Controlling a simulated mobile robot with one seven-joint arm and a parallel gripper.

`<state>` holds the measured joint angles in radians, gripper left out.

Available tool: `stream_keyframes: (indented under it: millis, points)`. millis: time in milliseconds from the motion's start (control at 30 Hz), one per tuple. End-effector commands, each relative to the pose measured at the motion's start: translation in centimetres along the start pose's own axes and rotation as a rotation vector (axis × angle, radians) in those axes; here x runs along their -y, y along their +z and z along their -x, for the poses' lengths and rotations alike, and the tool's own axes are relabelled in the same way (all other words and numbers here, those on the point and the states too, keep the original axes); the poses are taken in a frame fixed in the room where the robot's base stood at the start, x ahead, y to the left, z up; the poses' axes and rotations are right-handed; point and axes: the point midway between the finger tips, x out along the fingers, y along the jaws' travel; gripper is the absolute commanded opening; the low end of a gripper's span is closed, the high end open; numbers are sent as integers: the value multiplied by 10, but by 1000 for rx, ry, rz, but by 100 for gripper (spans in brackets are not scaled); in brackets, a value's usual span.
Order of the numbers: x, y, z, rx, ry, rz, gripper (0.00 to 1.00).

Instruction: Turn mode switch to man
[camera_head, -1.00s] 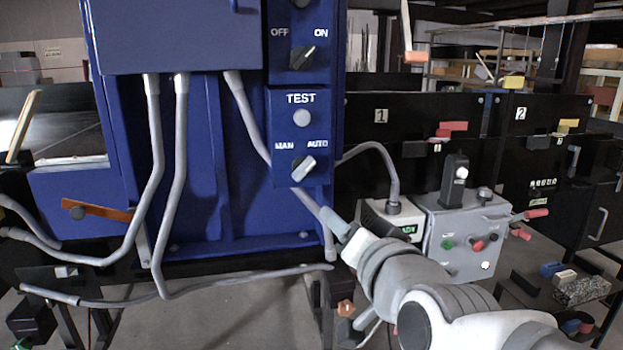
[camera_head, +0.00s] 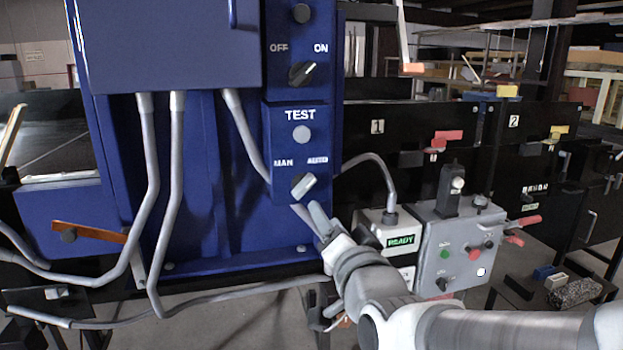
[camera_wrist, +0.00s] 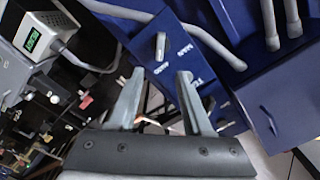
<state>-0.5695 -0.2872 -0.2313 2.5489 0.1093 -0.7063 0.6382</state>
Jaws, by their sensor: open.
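The mode switch (camera_head: 304,186) is a light grey lever knob on the lower blue panel, below the TEST button (camera_head: 302,134). The labels MAN and AUTO stand above its left and right sides. Its lever is tilted to the upper right, toward AUTO. In the wrist view the switch (camera_wrist: 160,46) stands beyond the fingertips, close to midway between them. My gripper (camera_head: 319,217) is open and empty, just below and right of the switch in the head view. Both open fingers show in the wrist view (camera_wrist: 161,78); I see no contact with the switch.
An OFF/ON knob (camera_head: 302,73) sits higher on the panel. A grey cable (camera_head: 369,162) arches right of it to a box with a green READY display (camera_head: 401,241). A grey control box (camera_head: 462,246) stands farther right. Grey conduits (camera_head: 172,200) run down the blue cabinet's left side.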

Motion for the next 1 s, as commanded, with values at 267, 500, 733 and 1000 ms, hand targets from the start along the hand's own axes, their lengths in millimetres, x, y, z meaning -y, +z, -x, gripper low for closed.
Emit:
stream_keyframes:
  millis: [267, 500, 733, 1000]
  points:
    - [2, 0, -20, 5, 0, 3, 50]
    - [1, 1, -47, 6, 0, 4, 50]
    - [1, 2, -85, 4, -2, 3, 50]
    - [0, 1, -119, 4, -2, 3, 50]
